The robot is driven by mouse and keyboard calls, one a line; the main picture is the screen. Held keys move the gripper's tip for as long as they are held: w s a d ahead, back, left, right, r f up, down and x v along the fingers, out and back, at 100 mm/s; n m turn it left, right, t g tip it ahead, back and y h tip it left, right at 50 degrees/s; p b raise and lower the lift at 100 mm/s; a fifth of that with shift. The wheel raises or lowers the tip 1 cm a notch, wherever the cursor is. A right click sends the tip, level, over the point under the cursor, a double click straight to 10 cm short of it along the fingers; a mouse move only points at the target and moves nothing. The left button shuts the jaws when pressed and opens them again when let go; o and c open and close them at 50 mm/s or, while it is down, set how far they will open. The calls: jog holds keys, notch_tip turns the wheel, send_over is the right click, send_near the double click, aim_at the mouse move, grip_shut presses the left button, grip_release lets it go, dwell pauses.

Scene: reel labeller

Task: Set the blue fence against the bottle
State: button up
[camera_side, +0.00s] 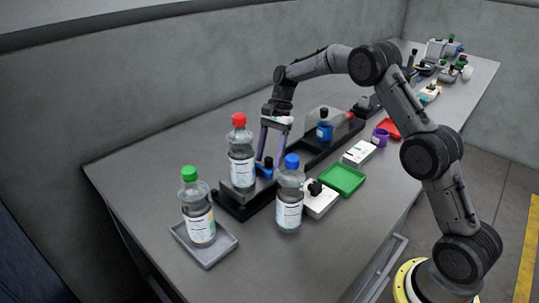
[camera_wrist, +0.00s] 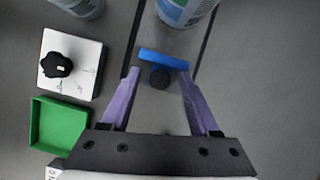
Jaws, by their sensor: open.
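The blue fence (camera_wrist: 163,60) is a short blue bar with a black knob (camera_wrist: 159,78) on its near side. In the side view the fence (camera_side: 265,169) sits on the dark track beside the red-capped bottle (camera_side: 241,155). This bottle (camera_wrist: 187,8) is cut off at the top of the wrist view, with a narrow gap between it and the fence. My gripper (camera_wrist: 159,75) is open, its two purple fingers on either side of the knob, tips just behind the fence. In the side view my gripper (camera_side: 269,162) reaches down over the track; finger contact cannot be told.
A blue-capped bottle (camera_side: 290,200) and a white box with a black knob (camera_side: 319,199) stand beside the track. A green tray (camera_side: 342,180) lies behind them. A green-capped bottle stands on a grey tray (camera_side: 220,248) at front left. The table left of the track is clear.

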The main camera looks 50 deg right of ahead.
grip_shut()
dwell(1.3)
